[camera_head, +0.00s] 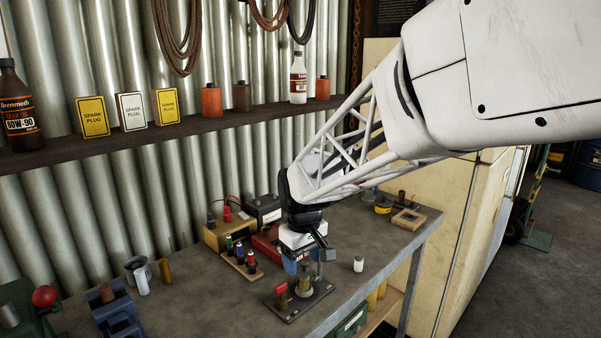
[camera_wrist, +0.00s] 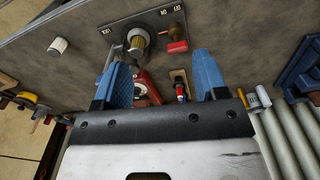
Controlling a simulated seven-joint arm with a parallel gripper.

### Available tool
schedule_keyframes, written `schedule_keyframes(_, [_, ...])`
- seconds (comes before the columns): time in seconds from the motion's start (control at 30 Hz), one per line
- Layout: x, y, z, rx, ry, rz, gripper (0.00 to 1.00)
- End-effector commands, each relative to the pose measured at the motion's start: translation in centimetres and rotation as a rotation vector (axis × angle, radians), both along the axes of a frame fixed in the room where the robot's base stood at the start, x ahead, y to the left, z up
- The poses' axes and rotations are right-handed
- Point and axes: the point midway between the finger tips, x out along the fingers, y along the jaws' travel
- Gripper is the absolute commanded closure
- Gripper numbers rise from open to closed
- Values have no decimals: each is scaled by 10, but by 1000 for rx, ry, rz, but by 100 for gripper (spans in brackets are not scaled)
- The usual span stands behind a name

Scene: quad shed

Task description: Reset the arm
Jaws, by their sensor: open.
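My gripper (camera_head: 305,268) points down over the workbench (camera_head: 205,312), with its two blue fingers apart. In the wrist view my gripper (camera_wrist: 161,60) has nothing held between its fingers. A dark switch panel (camera_head: 315,301) lies on the bench just below the fingers. In the wrist view the knob (camera_wrist: 137,42) and the red switch (camera_wrist: 177,46) show beyond the fingertips, beside ON and OFF lettering. The gripper seems apart from both, but the exact gap is unclear.
A wooden rack with coloured pieces (camera_head: 241,262) stands left of the gripper, with a red box (camera_head: 267,243) behind. A blue vise-like block (camera_head: 118,312) is at left. A shelf (camera_head: 200,130) runs above; bench front is mostly clear.

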Motion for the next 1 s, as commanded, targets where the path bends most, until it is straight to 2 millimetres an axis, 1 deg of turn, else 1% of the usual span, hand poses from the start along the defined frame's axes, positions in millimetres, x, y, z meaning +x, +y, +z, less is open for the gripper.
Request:
schedule_keyframes(0.03, [-10,-12,7,3,-9,-28,34])
schedule_keyframes(0.1, [-24,-27,15,8,-21,-69,34])
schedule_keyframes(0.3, [-66,-68,34,20,-53,-185,34])
schedule_keyframes(0.43, [-95,-92,41,27,-73,-262,34])
schedule_keyframes(0.7, [-159,-134,50,43,-115,-418,34])
schedule_keyframes(1.0, [-228,-168,46,62,-161,-585,34])
